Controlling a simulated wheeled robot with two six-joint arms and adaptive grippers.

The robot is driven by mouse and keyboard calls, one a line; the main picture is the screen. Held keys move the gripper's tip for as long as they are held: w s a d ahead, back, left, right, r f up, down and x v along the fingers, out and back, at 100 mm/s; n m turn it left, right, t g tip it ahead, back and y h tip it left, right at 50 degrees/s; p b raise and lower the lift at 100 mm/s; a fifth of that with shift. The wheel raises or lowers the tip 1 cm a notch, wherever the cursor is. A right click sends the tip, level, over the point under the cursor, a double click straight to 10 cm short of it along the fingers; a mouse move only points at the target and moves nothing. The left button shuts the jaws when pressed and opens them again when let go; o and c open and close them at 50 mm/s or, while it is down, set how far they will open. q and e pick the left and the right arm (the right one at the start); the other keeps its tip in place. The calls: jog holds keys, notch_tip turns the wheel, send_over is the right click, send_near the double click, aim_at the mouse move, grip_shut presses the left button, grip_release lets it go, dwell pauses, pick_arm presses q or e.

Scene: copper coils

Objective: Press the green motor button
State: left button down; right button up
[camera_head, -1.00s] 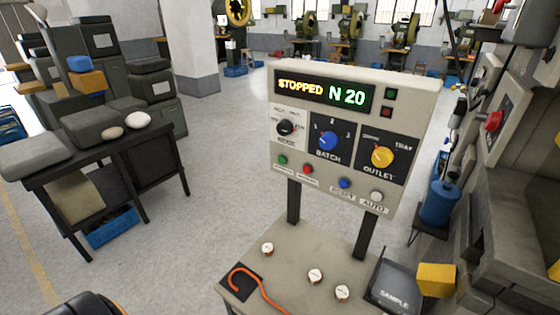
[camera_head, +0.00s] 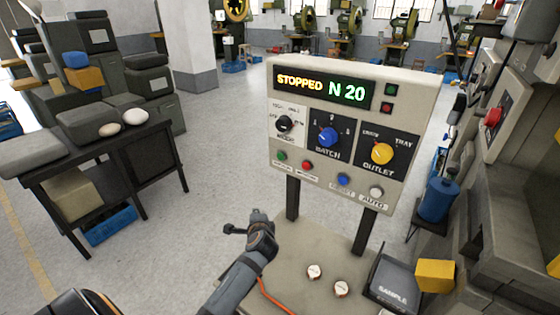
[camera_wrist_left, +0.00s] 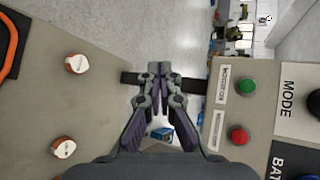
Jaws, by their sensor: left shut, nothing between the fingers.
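The control panel (camera_head: 400,82) stands upright on two dark posts, its display reading "STOPPED N 20". The small green button (camera_head: 282,155) is at the panel's lower left, left of a red button (camera_head: 307,165). In the left wrist view the green button (camera_wrist_left: 246,87) is at the right, above the red button (camera_wrist_left: 238,136). My left gripper (camera_head: 260,218) is below and in front of the panel, apart from it. Its fingers (camera_wrist_left: 160,68) are closed together and empty, left of the green button in the wrist view. My right gripper is not in view.
A yellow block (camera_head: 435,275) is at the right. Blue, yellow and white panel controls sit right of the buttons.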

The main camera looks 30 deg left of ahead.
aim_at(281, 156)
pick_arm(q)
jog(key=w+a+r+m+t+y, duration=0.2)
jog(key=w+r+m, duration=0.4)
jog(key=r, duration=0.4)
jog(key=shift+w+a+r+t+y, duration=0.3)
jog(key=shift+w+a+t, duration=0.1)
jog(key=shift+w+t, duration=0.4)
jog(key=shift+w, duration=0.15)
jog(key=w+b, duration=0.5)
jog(key=w, duration=0.3)
jog(key=shift+w+d, duration=0.35)
jog(key=shift+w, duration=0.1)
jog(key=shift+w+b, duration=0.3)
